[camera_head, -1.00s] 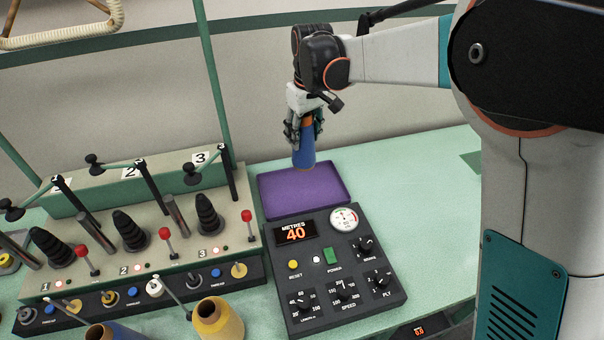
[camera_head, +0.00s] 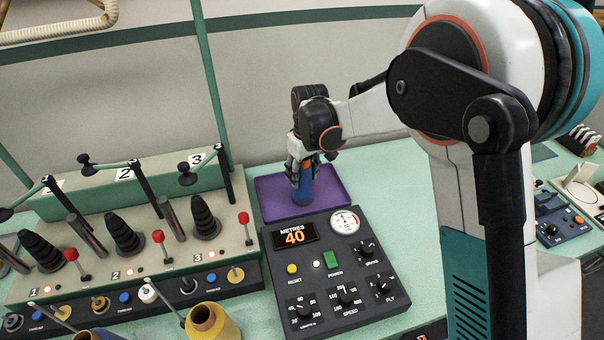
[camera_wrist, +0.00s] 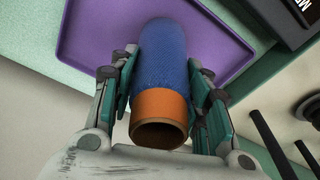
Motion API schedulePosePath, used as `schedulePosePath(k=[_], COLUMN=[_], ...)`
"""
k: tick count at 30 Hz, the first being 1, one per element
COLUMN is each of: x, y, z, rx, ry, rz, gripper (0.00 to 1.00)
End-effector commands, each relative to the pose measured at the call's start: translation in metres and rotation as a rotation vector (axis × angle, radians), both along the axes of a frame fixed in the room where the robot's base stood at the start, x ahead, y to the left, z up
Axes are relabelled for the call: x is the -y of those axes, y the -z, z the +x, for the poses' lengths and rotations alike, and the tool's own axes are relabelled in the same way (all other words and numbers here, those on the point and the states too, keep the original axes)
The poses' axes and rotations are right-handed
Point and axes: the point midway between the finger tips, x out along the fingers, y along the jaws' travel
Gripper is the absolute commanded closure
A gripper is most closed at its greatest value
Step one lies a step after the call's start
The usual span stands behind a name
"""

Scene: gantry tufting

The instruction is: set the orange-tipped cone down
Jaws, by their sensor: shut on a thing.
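The orange-tipped cone (camera_wrist: 163,58) is blue with an orange end and is held between the fingers of my gripper (camera_wrist: 168,98) in the wrist view. The orange end is nearest the wrist camera. In the head view the blue cone (camera_head: 303,192) is upright or nearly so, over the purple tray (camera_head: 332,192), with its upper part hidden by my gripper (camera_head: 300,168). Its lower end appears at or just above the tray floor; I cannot tell whether it touches. The tray (camera_wrist: 85,38) also fills the far side of the wrist view.
A black control box (camera_head: 335,270) reading 40 stands directly in front of the tray. A spindle machine with black cones (camera_head: 122,232) is at left, and a yellow cone (camera_head: 212,325) stands before it. The green table (camera_head: 395,185) right of the tray is clear.

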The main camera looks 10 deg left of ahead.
Motion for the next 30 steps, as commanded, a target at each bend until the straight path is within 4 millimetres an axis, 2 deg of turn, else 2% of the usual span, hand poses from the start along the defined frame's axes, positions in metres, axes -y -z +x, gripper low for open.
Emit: schedulePosePath(k=[8,9,11,12,23,26,30], x=[0.0,0.0,0.0,0.0,0.0,0.001,0.003], y=[0.002,0.002,0.001,0.001,-0.001,-0.01,-0.034], z=[0.0,0.0,0.0,0.0,0.0,-0.001,-0.003], rx=[0.0,0.0,0.0,0.0,0.0,0.0,0.0], ry=[0.0,0.0,0.0,0.0,0.0,0.0,0.0], rz=[0.0,0.0,0.0,0.0,0.0,0.0,0.0], gripper=[0.85,0.52,0.38,0.36,0.36,0.36,0.36])
